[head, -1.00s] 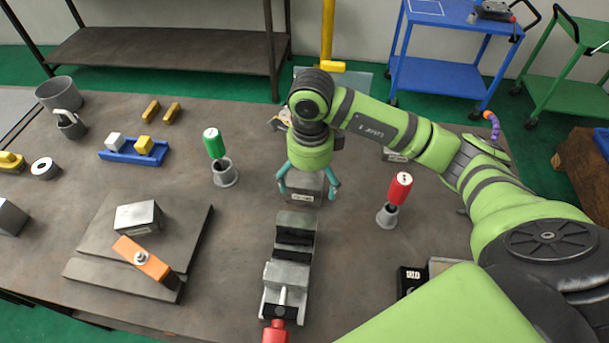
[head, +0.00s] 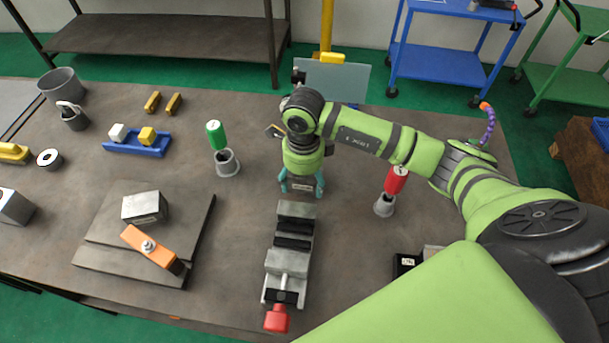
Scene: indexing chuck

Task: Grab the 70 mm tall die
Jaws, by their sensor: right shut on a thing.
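My right gripper (head: 302,190) comes down from above at the middle of the table. Its teal fingers are shut on a grey block with a pale label (head: 303,187), which may be the die; the label is too small to read. The gripper and wrist hide most of the block, and I cannot tell whether it still touches the table. Another grey block (head: 144,206) with a label lies on the dark plate at the left. My left gripper is out of view.
A grey vise (head: 290,262) with a red handle end stands just in front of my right gripper. A green-handled tool (head: 216,135) and a red-handled tool (head: 396,180) stand in grey holders on either side. A blue tray (head: 137,143) holds small blocks at the left.

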